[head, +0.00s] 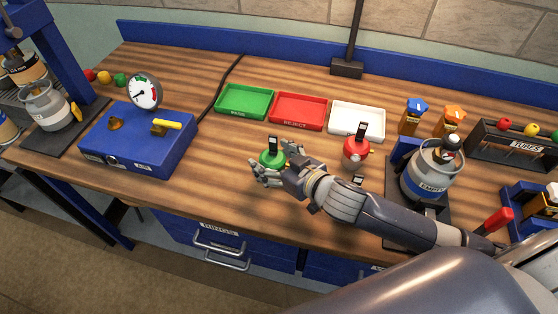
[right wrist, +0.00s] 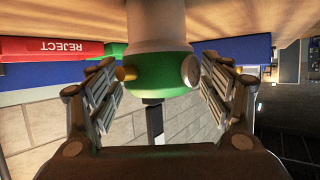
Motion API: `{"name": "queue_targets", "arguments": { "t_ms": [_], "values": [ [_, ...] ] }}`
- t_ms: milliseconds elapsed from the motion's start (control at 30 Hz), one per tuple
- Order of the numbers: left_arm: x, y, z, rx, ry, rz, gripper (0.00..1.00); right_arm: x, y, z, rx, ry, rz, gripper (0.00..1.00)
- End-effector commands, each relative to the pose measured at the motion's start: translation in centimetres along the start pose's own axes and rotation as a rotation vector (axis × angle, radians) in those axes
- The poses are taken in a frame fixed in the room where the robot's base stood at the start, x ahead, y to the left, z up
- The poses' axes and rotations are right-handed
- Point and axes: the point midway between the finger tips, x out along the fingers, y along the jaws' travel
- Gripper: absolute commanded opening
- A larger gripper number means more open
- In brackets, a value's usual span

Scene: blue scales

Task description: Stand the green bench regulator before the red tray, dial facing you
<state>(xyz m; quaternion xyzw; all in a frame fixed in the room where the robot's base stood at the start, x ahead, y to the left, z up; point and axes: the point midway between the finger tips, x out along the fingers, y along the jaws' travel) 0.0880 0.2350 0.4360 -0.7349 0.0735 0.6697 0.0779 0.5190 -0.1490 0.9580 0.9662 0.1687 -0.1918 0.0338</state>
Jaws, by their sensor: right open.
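The green bench regulator (head: 268,159) stands upright on the bench, in front of the gap between the green and red trays. Its black top tag shows in the head view. In the upside-down right wrist view its green body (right wrist: 158,66) sits between my fingers, with a brass knob on one side and a round silvery part, perhaps the dial edge-on, on the other. The dial face is not visible. My right gripper (head: 270,170) is open around it, with gaps at both fingers (right wrist: 158,95). The red tray (head: 298,124), marked REJECT, lies behind. My left gripper is out of view.
A green tray (head: 243,113) and a white tray (head: 357,133) flank the red one. A red regulator (head: 356,152) stands right, near my right forearm. A blue gauge box (head: 139,140) is left. Bare wood lies between the red tray and the green regulator.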

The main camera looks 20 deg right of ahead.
Motion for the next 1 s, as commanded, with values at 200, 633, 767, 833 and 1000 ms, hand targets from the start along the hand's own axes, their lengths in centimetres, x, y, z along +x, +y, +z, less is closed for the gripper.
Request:
{"name": "queue_targets", "arguments": {
  "t_ms": [200,633,767,833,1000],
  "values": [
    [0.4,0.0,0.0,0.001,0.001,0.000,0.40,-2.4,0.0,0.2,-0.001,-0.003,-0.001,0.73],
    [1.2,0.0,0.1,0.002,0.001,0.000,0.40,-9.9,0.0,0.0,0.001,-0.004,0.000,0.73],
    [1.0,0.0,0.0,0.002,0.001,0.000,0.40,-11.1,0.0,-0.1,0.001,-0.002,0.000,0.73],
    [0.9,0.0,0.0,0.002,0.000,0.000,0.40,-11.5,0.0,-0.1,0.001,-0.002,-0.001,0.73],
    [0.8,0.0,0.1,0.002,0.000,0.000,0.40,-12.0,0.0,-0.1,-0.001,0.000,0.000,0.73]
  ]
}}
